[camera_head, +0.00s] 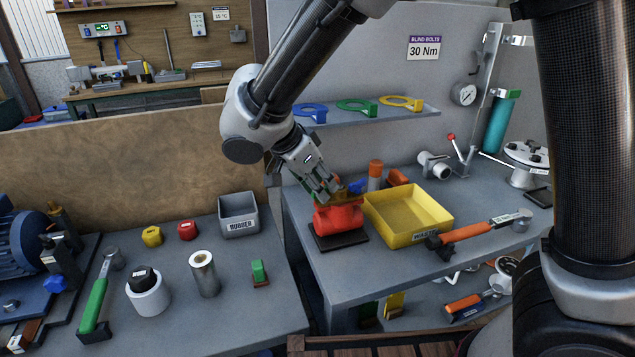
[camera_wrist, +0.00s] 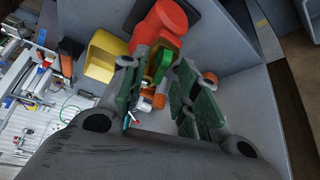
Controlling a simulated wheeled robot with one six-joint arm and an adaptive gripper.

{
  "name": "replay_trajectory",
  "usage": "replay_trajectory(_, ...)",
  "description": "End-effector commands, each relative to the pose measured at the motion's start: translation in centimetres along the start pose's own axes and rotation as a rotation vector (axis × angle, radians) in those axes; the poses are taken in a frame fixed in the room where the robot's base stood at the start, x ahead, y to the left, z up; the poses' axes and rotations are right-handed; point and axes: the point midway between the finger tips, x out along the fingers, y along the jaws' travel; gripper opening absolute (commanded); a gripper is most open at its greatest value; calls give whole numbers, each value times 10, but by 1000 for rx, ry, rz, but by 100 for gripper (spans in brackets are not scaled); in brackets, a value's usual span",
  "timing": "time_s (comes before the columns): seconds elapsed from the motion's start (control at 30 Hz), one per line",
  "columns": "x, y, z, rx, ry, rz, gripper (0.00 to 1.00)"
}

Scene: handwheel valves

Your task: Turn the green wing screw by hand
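A red valve-like body (camera_head: 338,217) stands on a black base plate (camera_head: 340,240) at the left front of the right-hand bench. In the wrist view the red body (camera_wrist: 163,20) lies just beyond my fingertips. A bright green wing-shaped piece (camera_wrist: 160,63), which looks like the wing screw, shows between my fingers, nearer the left one. My gripper (camera_head: 328,193) points down at the top of the red body and hides most of that area in the head view. In the wrist view my gripper (camera_wrist: 156,72) is open with a clear gap between its fingers. I cannot tell whether a finger touches the green piece.
A yellow tray (camera_head: 408,216) stands close right of the red body. An orange-handled tool (camera_head: 470,231) lies beyond it. An orange-capped cylinder (camera_head: 376,175) stands behind. On the left bench are a grey bin (camera_head: 239,216), a metal cylinder (camera_head: 204,275) and a small green block (camera_head: 259,270).

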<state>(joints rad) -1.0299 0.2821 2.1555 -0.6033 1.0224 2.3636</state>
Motion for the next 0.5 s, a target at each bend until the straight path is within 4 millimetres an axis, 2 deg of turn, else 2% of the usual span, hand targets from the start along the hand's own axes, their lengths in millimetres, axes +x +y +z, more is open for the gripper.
replay_trajectory(0.17, -2, 0, -2, -1, -1, -2, 31)
replay_trajectory(0.5, -33, -1, -20, 0, -2, -5, 31)
